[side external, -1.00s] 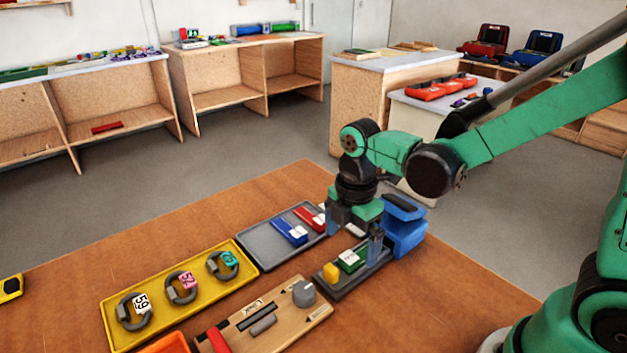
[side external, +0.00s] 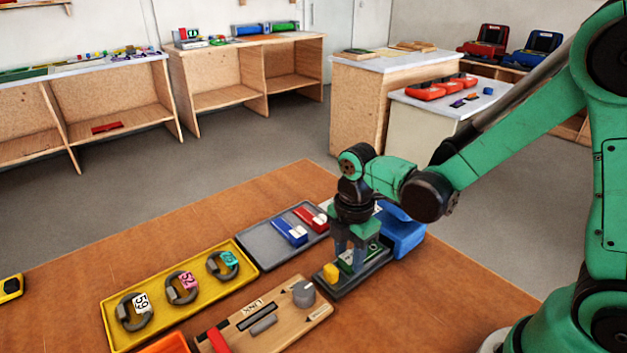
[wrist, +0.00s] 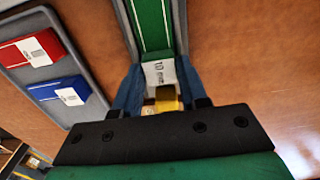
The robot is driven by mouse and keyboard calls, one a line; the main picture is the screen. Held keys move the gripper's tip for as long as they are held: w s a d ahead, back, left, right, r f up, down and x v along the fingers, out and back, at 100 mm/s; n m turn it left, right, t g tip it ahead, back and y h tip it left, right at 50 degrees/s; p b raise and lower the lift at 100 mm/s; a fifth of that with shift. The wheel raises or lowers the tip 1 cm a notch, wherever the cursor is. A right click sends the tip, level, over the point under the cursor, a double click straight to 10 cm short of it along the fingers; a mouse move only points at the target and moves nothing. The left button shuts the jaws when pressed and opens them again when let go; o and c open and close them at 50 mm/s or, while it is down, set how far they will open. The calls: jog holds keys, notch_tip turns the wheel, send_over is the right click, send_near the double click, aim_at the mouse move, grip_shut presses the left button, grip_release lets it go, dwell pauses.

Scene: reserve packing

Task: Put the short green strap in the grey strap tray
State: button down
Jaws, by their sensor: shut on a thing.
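My gripper (side external: 350,262) is down at a narrow dark grey holder (side external: 352,284), its fingers on either side of the green strap (side external: 345,265). In the wrist view the fingers (wrist: 158,95) close about the white-labelled end of the green strap (wrist: 152,25), which lies in the holder. I cannot tell whether it is lifted at all. The grey strap tray (side external: 262,243) lies flat to the left of my gripper. It holds a blue strap (side external: 289,233) and a red strap (side external: 311,218), side by side, with bare space at its left end.
A yellow piece (side external: 331,272) stands at the holder's near end. A blue block-like object (side external: 405,238) is just behind it. A yellow tray (side external: 152,330) with several tagged rings and a wooden board (side external: 285,330) with a knob lie nearby. The right of the table is clear.

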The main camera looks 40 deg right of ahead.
aim_at(348, 256)
jog(key=shift+r, duration=0.15)
dwell(0.4)
jog(key=shift+r, duration=2.85)
jog(key=shift+w, duration=0.1)
jog(key=w+a+m, duration=0.1)
jog(key=w+m, duration=0.1)
jog(key=w, duration=0.1)
jog(key=w+a+m, duration=0.1)
jog(key=w+m, duration=0.2)
jog(key=w+a+m, duration=0.1)
jog(key=w+m, duration=0.2)
jog(key=w, duration=0.1)
jog(key=shift+a+r, duration=0.2)
jog(key=shift+r, duration=0.2)
jog(key=w+a+m, duration=0.1)
jog(key=w+m, duration=0.1)
jog(key=m, duration=0.1)
jog(key=w+a+f+m, duration=0.1)
jog(key=w+m, duration=0.1)
jog(key=m, duration=0.1)
jog(key=w+a+m, duration=0.2)
jog(key=m, duration=0.1)
jog(key=shift+w+f, duration=0.35)
jog(key=shift+w, duration=0.05)
jog(key=shift+w+a+f+m, duration=0.1)
jog(key=shift+w+f+m, duration=0.15)
jog(key=shift+m, duration=0.25)
jog(key=shift+f, duration=2.15)
jog(key=shift+f, duration=0.25)
